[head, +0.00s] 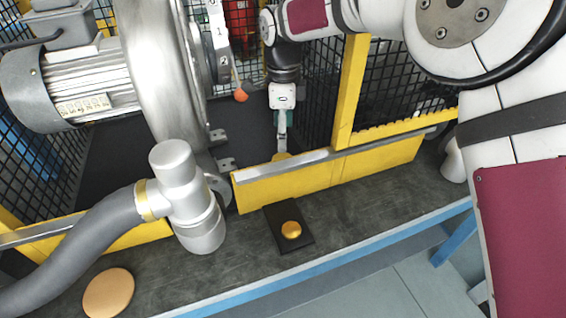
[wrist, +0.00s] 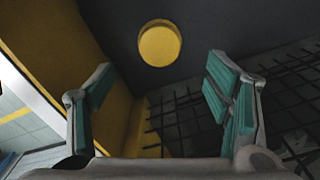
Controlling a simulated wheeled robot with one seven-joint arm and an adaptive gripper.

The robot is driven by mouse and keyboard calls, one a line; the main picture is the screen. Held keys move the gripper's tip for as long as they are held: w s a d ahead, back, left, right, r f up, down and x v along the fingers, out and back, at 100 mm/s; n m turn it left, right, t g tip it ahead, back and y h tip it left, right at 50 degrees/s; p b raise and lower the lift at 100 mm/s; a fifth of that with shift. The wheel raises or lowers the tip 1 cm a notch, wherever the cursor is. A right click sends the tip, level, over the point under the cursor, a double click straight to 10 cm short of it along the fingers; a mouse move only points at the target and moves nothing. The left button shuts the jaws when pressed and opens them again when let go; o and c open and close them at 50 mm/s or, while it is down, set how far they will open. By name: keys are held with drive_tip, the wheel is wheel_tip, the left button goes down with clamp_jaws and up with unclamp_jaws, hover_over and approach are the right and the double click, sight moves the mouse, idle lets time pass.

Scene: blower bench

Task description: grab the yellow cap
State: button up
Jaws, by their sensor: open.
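The yellow cap (wrist: 160,44) shows in the wrist view as a round yellow disc on a dark surface, beyond my fingertips and between their lines. In the head view a bit of yellow (head: 281,157), which looks like the cap, shows just below my gripper (head: 282,142), behind the yellow rail; the rail's top edge partly hides it. My gripper points down there. In the wrist view my gripper (wrist: 158,78) is open, with its green-padded fingers wide apart and nothing between them. The cap looks apart from both fingers.
The yellow rail (head: 330,178) stands close beside my gripper. A gold knob (head: 291,229) sits on a black plate (head: 277,242) on the bench. The blower (head: 150,70), its grey hose (head: 70,245) and an orange disc (head: 108,292) are left. Black mesh (head: 312,100) stands behind.

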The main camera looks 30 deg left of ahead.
sight(283, 157)
wheel_tip(283, 157, down, 8)
drive_tip(key=shift+f+b, duration=0.25)
drive_tip(key=shift+b, duration=0.05)
drive_tip(key=c, duration=1)
